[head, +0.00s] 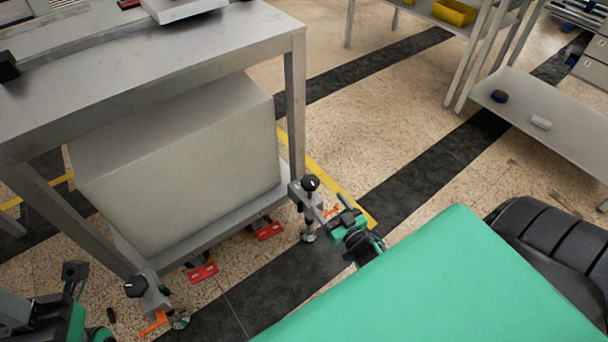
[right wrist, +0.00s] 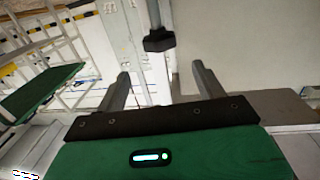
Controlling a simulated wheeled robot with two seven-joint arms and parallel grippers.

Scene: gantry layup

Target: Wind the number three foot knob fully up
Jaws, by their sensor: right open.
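A black foot knob (head: 310,183) tops a foot bracket at the metal stand's right front leg. Another black foot knob (head: 136,286) tops a bracket at the left front leg. No number is readable on either, so I cannot tell which is number three. My right gripper (head: 327,211) is beside the right foot, just below its knob. In the right wrist view the fingers of the right gripper (right wrist: 164,88) are apart and empty, with a black hexagonal part (right wrist: 158,40) on a grey rod beyond them. My left gripper (head: 75,272) is partly in view at lower left; its jaws are unclear.
The metal stand (head: 200,60) holds a large grey block (head: 180,160) on its lower shelf. Orange levers (head: 153,324) and red pedal-like parts (head: 203,272) sit low by the feet. A shelf rack (head: 550,110) stands at the right. Speckled floor lies between.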

